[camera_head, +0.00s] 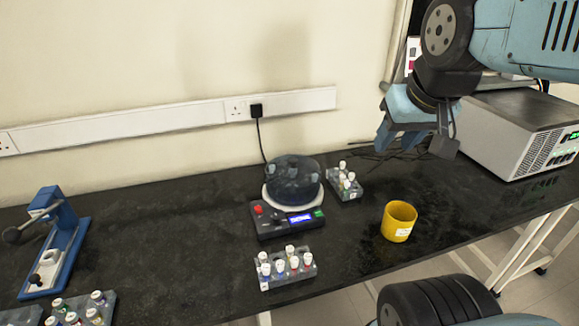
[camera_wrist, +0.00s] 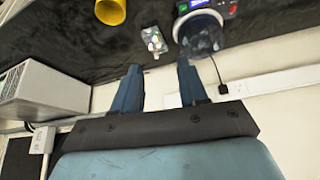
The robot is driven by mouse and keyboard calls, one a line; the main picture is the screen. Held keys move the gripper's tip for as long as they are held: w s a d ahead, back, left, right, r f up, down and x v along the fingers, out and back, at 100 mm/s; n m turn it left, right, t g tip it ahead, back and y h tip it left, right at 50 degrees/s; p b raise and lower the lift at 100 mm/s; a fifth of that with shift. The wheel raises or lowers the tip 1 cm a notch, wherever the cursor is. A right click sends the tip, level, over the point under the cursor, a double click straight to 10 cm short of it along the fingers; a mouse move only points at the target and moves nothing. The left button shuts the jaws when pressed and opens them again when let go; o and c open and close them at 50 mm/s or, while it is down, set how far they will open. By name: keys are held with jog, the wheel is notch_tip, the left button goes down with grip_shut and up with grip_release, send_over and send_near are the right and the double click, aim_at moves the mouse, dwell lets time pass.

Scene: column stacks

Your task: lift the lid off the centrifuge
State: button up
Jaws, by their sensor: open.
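The centrifuge (camera_head: 285,221) stands on the black bench in the middle of the head view. It has a dark base with a red button and a lit blue display. Its lid (camera_head: 293,178) is a dark, see-through dome sitting on the white rim of the machine. In the wrist view the lid (camera_wrist: 201,35) shows upside down at the top, beyond my fingertips. My gripper (camera_head: 398,142) is open and empty, above the bench to the right of the centrifuge and apart from it. In the wrist view my two blue fingers (camera_wrist: 160,76) are spread with nothing between them.
A vial rack (camera_head: 345,186) stands close to the right of the centrifuge, and another (camera_head: 287,272) in front. A yellow cup (camera_head: 398,221) is to the right. A grey instrument box (camera_head: 520,130) is at the far right. A blue stand (camera_head: 58,245) is at left.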

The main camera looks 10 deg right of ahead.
jog(key=shift+o, duration=0.2)
jog(key=shift+d, duration=0.2)
jog(key=shift+o, duration=1.3)
jog(key=shift+w+n, duration=0.3)
jog(key=n+g+h, duration=0.2)
jog(key=n, duration=2.8)
send_over(293, 159)
jog(key=s, duration=0.2)
jog(key=f, duration=1.6)
jog(key=shift+w+a+f, duration=0.1)
jog(key=shift+a+f, duration=0.25)
jog(key=shift+a+x, duration=0.2)
jog(key=shift+x, duration=2.5)
